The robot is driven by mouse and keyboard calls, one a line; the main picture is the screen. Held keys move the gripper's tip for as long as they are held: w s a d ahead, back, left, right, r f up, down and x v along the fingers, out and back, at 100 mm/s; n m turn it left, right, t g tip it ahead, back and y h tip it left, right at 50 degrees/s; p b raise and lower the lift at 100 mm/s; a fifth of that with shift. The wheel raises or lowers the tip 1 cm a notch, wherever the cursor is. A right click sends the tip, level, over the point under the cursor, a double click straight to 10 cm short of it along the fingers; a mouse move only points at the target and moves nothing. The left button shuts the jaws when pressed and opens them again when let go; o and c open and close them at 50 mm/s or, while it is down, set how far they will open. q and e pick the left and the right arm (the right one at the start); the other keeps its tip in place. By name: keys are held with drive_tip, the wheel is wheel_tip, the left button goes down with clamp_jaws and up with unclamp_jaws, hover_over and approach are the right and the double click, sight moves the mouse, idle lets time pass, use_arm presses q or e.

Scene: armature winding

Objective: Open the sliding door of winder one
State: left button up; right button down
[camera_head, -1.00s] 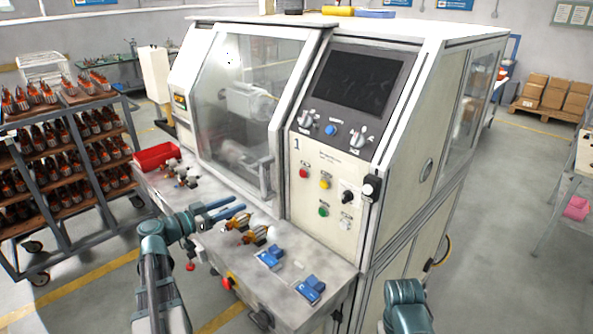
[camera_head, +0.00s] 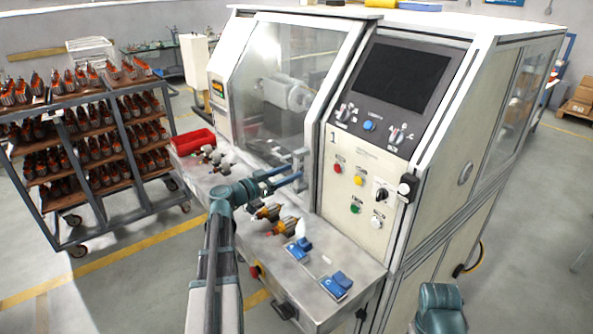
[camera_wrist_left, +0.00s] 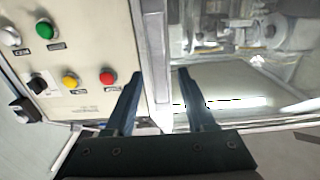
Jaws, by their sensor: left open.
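The sliding door (camera_head: 262,75) of winder one is a clear pane in a pale frame, left of the panel marked 1, and appears shut. A small upright grey handle (camera_head: 299,162) is at its lower right. My left gripper (camera_head: 298,178) is open, its blue fingers beside the handle's lower part. In the left wrist view the fingers (camera_wrist_left: 160,88) are spread, with a pale upright frame edge (camera_wrist_left: 155,45) between them in the picture. I cannot tell whether they touch it. My right arm shows at the bottom right, but its gripper is out of view.
The control panel (camera_head: 362,165) with knobs and coloured buttons is right of the door. The bench ledge below holds a red bin (camera_head: 193,142), orange-and-metal armatures (camera_head: 283,227) and blue switch boxes (camera_head: 336,285). A loaded rack cart (camera_head: 90,150) stands at the left.

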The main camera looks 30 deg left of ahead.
sight(295, 170)
use_arm(q)
drive_tip(key=shift+x, duration=1.5)
clamp_jaws()
idle(0.4)
